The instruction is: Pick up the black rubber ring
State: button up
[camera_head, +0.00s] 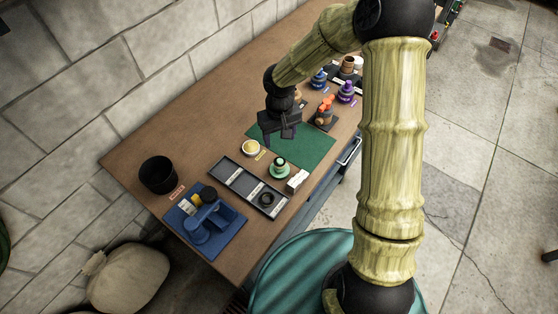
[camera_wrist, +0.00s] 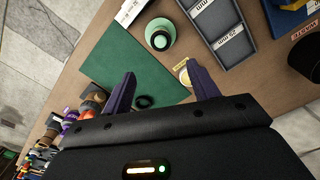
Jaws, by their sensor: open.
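A small black rubber ring (camera_wrist: 144,102) lies flat on the green mat (camera_wrist: 128,60) in the wrist view, between my fingers and close to the palm. My gripper (camera_wrist: 160,70) is open and empty, with its purple fingers apart above the mat. In the head view my gripper (camera_head: 282,138) hangs over the left part of the green mat (camera_head: 312,150), and the ring on the mat is not visible there. Another black ring (camera_head: 267,198) lies in the near compartment of the grey tray (camera_head: 232,184).
A green-and-white round piece (camera_head: 279,168) and a white box (camera_head: 297,181) are near the tray. A pale round dish (camera_head: 250,148) sits by the mat's left edge. A blue tray (camera_head: 225,240), a black cup (camera_head: 158,175) and an orange-topped item (camera_head: 325,110) stand around.

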send_over(280, 160)
jog(key=f, duration=0.5)
jog(key=shift+w+p, duration=0.35)
jog(key=shift+w, duration=0.05)
jog(key=f+p, duration=0.1)
jog(key=f, duration=0.1)
jog(key=s+f, duration=0.1)
jog(key=f, duration=0.1)
jog(key=shift+f+p, duration=0.3)
jog(key=shift+p, duration=0.05)
jog(key=shift+f, duration=0.3)
jog(key=c, duration=1.1)
